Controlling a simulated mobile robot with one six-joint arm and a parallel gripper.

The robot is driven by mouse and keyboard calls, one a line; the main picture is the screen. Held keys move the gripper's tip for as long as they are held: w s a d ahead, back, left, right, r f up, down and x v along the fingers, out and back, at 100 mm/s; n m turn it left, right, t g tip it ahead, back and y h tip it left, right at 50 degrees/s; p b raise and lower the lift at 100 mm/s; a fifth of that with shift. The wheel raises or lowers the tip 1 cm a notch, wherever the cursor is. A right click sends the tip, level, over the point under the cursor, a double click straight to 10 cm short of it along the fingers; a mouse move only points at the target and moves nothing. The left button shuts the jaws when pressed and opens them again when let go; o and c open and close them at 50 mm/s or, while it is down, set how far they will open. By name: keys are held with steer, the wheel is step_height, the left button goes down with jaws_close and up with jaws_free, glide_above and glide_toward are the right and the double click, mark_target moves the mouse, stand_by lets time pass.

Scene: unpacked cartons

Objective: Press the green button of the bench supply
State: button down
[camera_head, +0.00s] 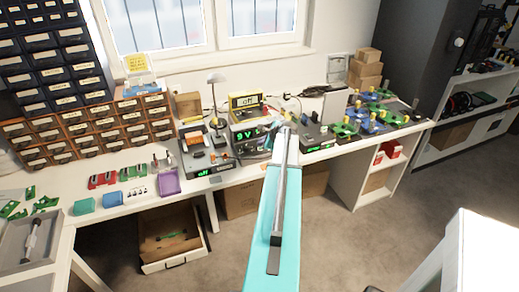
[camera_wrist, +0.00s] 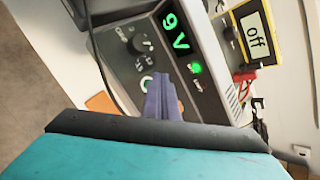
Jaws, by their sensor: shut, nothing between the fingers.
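The bench supply (camera_head: 247,137) stands on the workbench, its display reading "9 V" in green. In the wrist view its grey front panel (camera_wrist: 122,58) fills the upper middle and looks tilted. The round green button (camera_wrist: 196,68) is lit, just below the display (camera_wrist: 175,32). My gripper (camera_wrist: 162,80) is shut and empty, its fingertips in front of the panel, left of and below the green button. I cannot tell whether the fingertips touch the panel. A pale round part (camera_wrist: 147,83) lies beside the fingertips. In the head view my arm hides the fingertips.
A yellow meter (camera_head: 245,101) reading "off" sits on top of the supply and shows in the wrist view (camera_wrist: 256,36). A soldering station (camera_head: 207,162) stands to the left, another dark unit (camera_head: 316,138) to the right.

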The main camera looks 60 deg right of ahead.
steer(key=shift+s+f, duration=0.1)
steer(key=shift+f, duration=0.45)
stand_by(0.6)
steer(key=shift+r, duration=0.55)
stand_by(0.4)
step_height(320, 180, up, 6)
steer(key=p, duration=0.4)
stand_by(0.4)
stand_by(0.3)
